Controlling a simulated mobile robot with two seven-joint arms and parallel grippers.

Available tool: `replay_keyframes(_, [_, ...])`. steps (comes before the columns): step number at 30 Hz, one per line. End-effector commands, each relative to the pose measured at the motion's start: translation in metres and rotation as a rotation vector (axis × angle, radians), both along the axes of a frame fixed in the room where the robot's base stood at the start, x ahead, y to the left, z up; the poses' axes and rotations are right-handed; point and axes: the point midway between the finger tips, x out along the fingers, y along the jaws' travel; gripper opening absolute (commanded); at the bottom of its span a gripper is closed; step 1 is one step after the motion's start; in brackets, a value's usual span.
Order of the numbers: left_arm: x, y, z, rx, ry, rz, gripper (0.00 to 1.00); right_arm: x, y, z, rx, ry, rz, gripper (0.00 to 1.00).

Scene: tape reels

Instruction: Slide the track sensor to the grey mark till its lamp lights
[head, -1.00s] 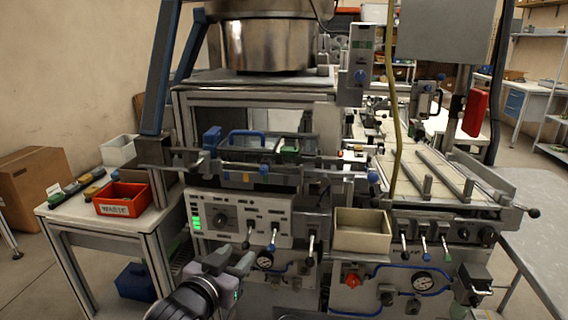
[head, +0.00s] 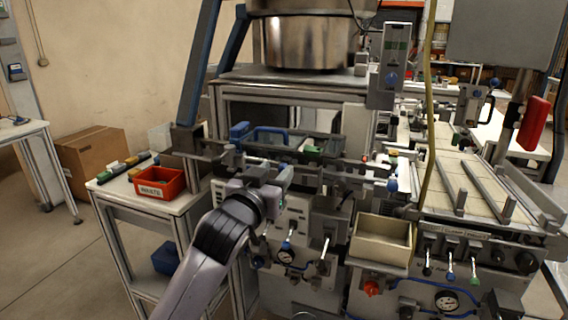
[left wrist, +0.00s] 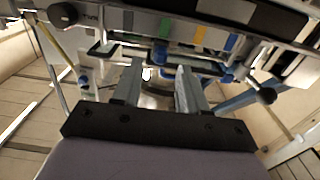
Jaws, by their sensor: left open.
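My left gripper (head: 280,184) is open and empty in the head view, in front of the long rail assembly (head: 335,166) at the machine's front. In the left wrist view its two fingers (left wrist: 160,70) stand apart, pointing at the machine. Beyond them runs a strip with several coloured patches (left wrist: 200,38), yellow and green among them. I cannot tell for sure which patch is the grey mark. Blue-tipped parts (left wrist: 160,50) show just past the fingertips. I cannot single out the track sensor or its lamp. My right gripper is not in view.
A red bin (head: 158,183) stands on the side table at left. A beige open box (head: 381,240) is fixed at the machine's front, right of my gripper. Levers with coloured tips (head: 327,240) stick out below the rail. A cardboard box (head: 98,158) stands on the floor behind.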

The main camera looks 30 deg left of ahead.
Motion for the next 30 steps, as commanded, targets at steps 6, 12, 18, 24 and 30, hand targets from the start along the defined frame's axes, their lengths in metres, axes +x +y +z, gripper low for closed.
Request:
replay_keyframes(6, [0.028,0.006,0.001,0.000,0.001,0.000,0.43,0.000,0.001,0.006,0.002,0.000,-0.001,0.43])
replay_keyframes(12, [0.041,0.010,0.001,0.000,0.000,-0.001,0.43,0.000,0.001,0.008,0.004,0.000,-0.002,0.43])
replay_keyframes(18, [0.044,0.010,0.000,0.000,0.000,-0.001,0.43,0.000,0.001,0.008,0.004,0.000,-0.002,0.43])
replay_keyframes(24, [0.044,0.010,0.000,0.000,0.000,-0.001,0.23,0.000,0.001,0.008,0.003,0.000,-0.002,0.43])
replay_keyframes(30, [0.044,0.010,0.000,0.000,0.001,-0.001,0.00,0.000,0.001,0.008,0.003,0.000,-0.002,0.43])
